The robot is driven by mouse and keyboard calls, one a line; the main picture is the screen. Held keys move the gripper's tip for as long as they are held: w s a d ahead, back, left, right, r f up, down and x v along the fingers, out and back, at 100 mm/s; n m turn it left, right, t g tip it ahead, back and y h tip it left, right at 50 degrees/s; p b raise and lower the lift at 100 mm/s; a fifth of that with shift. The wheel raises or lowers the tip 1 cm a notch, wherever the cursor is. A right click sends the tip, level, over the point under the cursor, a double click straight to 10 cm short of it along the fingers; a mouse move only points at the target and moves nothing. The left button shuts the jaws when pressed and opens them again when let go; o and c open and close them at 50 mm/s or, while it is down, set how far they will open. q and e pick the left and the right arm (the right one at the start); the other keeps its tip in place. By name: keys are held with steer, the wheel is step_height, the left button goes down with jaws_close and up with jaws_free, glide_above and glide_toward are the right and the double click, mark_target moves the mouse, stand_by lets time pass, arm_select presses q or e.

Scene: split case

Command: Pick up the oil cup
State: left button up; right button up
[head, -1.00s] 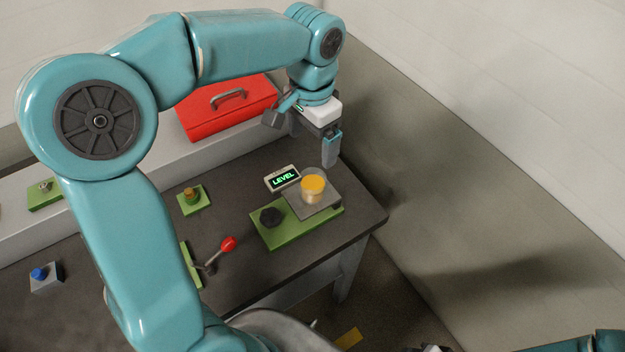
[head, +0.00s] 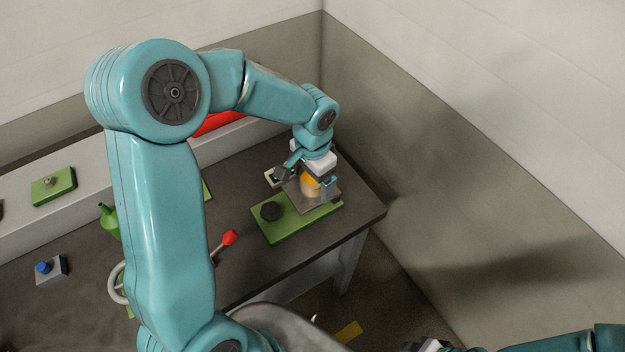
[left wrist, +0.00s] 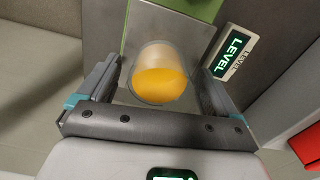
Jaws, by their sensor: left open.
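The oil cup (head: 311,186), a clear cup with yellow-orange oil, stands upright on a grey plate (head: 321,203) on a green base (head: 290,227) with a black knob. My left gripper (head: 312,182) is down around the cup, which sits between its open fingers. In the left wrist view, the cup (left wrist: 160,75) shows between the two fingers (left wrist: 155,95) with a gap on each side. My right gripper (head: 428,346) shows only partly at the bottom edge, and its jaws cannot be made out.
A lit LEVEL display (left wrist: 233,52) stands close beside the plate. A red-knobbed lever (head: 229,238) is to the left on the dark table (head: 260,275). A red box (head: 217,123) is behind my arm. The wall lies beyond the table's right edge.

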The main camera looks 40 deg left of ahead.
arm_select(q)
steer(key=shift+s+d+r, duration=0.1)
steer(key=shift+s, duration=0.05)
steer(key=shift+c, duration=1.2)
steer(key=c, duration=0.9)
steer(key=shift+c, duration=0.2)
steer(key=shift+r, duration=0.1)
